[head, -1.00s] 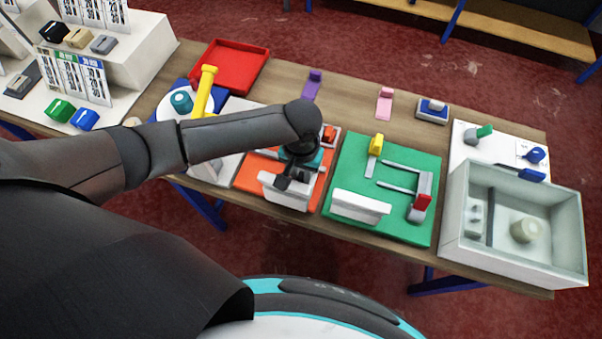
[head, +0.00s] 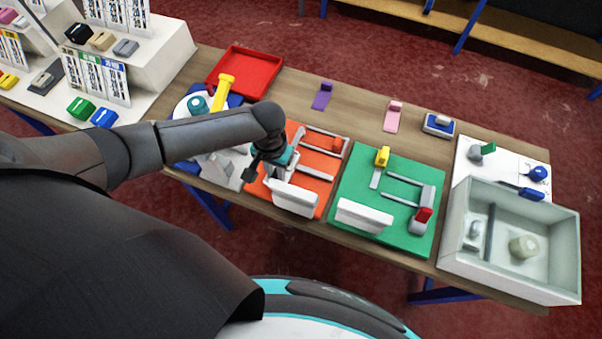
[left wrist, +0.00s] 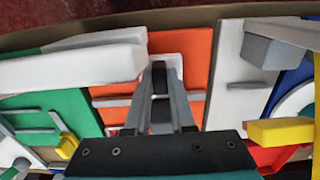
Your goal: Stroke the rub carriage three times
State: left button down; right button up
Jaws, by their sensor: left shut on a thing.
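The orange board (head: 315,207) lies in the middle of the bench with grey rails and a long white block (head: 295,198) along its near edge. My left gripper (head: 272,166) is over the board's left part, left of the white block. In the left wrist view, its fingers (left wrist: 160,98) are closed at a small pale piece (left wrist: 174,66), which I take to be the rub carriage. The fingers and arm hide most of it. A red-orange knob (head: 337,144) stands at the board's far right. My right gripper is not in view.
To the right is a green board (head: 385,190) with a yellow clamp (head: 382,156) and a white block. A grey-white bin (head: 462,245) stands at the right end. A red tray (head: 245,70) and yellow-handled tool (head: 223,92) are at the left.

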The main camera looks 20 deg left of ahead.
pick_arm(q)
jog(key=a, duration=0.5)
jog(key=shift+w+p, duration=0.15)
jog(key=shift+p, duration=0.15)
jog(key=c, duration=0.8)
grip_release()
jog(key=shift+o, duration=0.2)
jog(key=shift+r, duration=0.1)
jog(key=shift+r, duration=0.3)
notch_tip(320, 180, up, 14)
jog(key=p, duration=0.1)
jog(key=shift+r+p, duration=0.25)
jog(key=shift+p, duration=0.1)
